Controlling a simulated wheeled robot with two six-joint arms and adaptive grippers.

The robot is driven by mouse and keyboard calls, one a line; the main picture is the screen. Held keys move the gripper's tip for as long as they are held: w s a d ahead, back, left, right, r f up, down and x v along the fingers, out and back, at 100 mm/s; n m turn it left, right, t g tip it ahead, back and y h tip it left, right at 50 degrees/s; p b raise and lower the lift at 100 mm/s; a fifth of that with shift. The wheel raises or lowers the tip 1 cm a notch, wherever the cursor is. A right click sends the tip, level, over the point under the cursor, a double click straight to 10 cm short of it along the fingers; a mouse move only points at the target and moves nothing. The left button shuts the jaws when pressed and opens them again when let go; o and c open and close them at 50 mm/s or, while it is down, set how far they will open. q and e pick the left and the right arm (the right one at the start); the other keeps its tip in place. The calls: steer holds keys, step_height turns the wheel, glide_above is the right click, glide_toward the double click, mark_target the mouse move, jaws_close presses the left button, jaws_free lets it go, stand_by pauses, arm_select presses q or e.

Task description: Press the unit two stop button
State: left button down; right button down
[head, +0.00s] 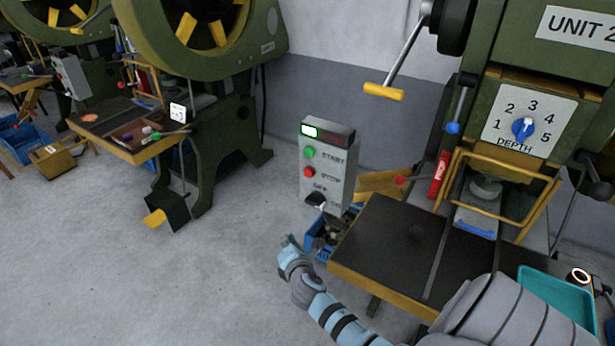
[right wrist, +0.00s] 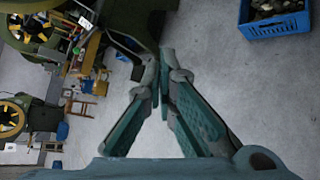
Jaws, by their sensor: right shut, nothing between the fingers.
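The grey control box (head: 343,172) stands left of the press marked UNIT 2 (head: 582,27). Its front has a green START button (head: 310,153), with a red STOP button (head: 308,172) below it. A green lamp (head: 310,132) is lit at the top, and a dark selector knob (head: 316,198) sits low on the front. My right gripper (head: 288,241) is below and left of the box, apart from the STOP button. In the right wrist view its fingers (right wrist: 166,60) meet at the tips with nothing between them. The box is not clearly visible there. My left gripper is out of view.
The press table (head: 390,235) stands right of my right gripper. A blue crate of parts (head: 318,242) is behind the gripper, and it also shows in the right wrist view (right wrist: 276,27). A teal tray (head: 555,297) is at lower right. Open floor lies to the left.

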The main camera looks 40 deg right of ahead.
mark_target(309, 172)
steer(key=w+d+r+n+t+h, duration=0.1)
steer(key=w+r+n+t+h, duration=0.1)
steer(key=r, duration=0.9)
steer(key=shift+w+d+r+n, duration=0.25)
steer(key=shift+w+n, duration=0.25)
steer(key=shift+w, duration=0.15)
steer(key=w+d+b, duration=0.1)
steer(key=w+d, duration=0.1)
steer(key=d, duration=0.6)
steer(key=shift+w+d, duration=0.15)
steer(key=shift+w, duration=0.15)
steer(key=shift+w+d, duration=0.1)
steer(key=shift+d, duration=0.3)
